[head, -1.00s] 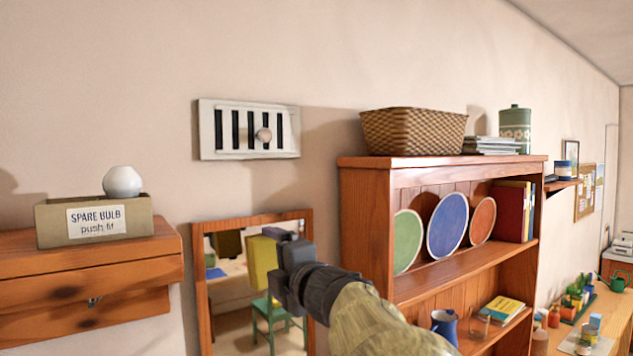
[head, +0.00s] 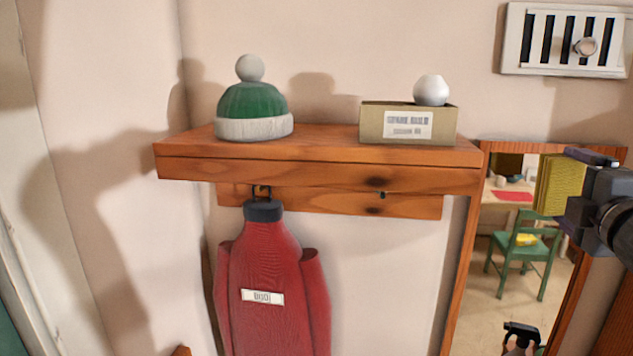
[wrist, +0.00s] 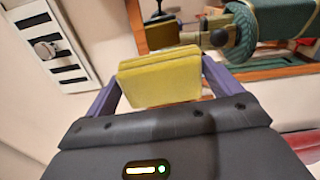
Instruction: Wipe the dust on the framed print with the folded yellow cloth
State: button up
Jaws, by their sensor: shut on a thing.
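The folded yellow cloth (wrist: 160,78) is held between the two fingers of my gripper (wrist: 160,88) in the wrist view. In the head view my gripper (head: 572,190) is at the right edge, shut on the cloth (head: 556,184), in front of a wood-framed mirror. The cloth is in the air and I cannot see it touch anything. I do not see the framed print or its dust in either view now.
A wooden shelf (head: 320,168) holds a green bobble hat (head: 252,105) and a box (head: 380,125) with a white bulb (head: 431,90). A red coat (head: 265,285) hangs below. The mirror (head: 470,250) and a wall vent (head: 565,40) are at the right.

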notch_tip(320, 180, up, 8)
jog(key=p, duration=0.7)
